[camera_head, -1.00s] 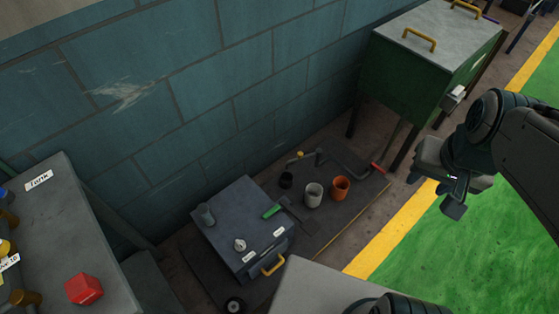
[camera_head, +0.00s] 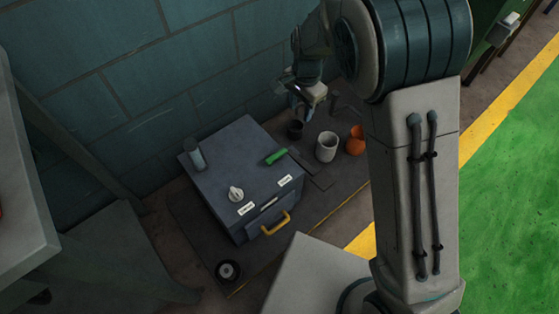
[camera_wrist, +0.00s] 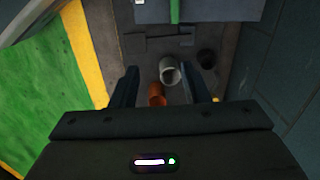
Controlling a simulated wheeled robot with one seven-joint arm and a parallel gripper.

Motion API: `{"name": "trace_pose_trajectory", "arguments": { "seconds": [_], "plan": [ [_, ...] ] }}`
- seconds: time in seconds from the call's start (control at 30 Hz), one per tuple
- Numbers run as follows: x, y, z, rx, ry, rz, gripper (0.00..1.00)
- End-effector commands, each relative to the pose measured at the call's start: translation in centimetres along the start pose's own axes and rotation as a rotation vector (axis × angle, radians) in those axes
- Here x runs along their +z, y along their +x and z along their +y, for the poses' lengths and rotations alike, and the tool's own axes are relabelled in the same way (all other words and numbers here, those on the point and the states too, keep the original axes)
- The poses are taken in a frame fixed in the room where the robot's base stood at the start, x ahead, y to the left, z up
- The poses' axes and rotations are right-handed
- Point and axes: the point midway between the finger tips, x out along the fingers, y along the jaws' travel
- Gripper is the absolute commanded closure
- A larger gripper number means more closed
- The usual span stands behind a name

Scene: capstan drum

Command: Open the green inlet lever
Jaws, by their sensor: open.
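The green lever (camera_head: 276,156) lies on the right side of the top of a dark grey box (camera_head: 215,170). In the wrist view the green lever (camera_wrist: 175,11) shows as a narrow strip at the top edge, with part of it out of the picture. My gripper (camera_head: 306,104) is above and behind the cups, to the upper right of the lever and apart from it. In the wrist view my gripper (camera_wrist: 158,78) has its two fingers spread, with nothing held between them.
A white cup (camera_head: 327,147), an orange cup (camera_head: 356,140) and a black cup (camera_head: 295,130) stand right of the box. The box bears a white knob (camera_head: 236,194), a grey cylinder (camera_head: 195,155) and a yellow handle (camera_head: 276,224). A blue block wall (camera_head: 120,90) rises behind.

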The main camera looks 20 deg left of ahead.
Motion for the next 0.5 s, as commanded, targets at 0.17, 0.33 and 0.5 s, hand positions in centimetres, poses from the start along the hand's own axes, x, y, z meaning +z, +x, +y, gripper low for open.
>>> {"name": "trace_pose_trajectory", "arguments": {
  "seconds": [0.17, 0.33, 0.5],
  "plan": [
    [2.5, 7.6, -3.3, 0.029, 0.029, 0.010, 0.58],
    [3.3, 9.7, -4.3, 0.037, 0.045, 0.016, 0.58],
    [3.4, 11.6, -4.3, 0.040, 0.047, 0.016, 0.58]
  ]
}}
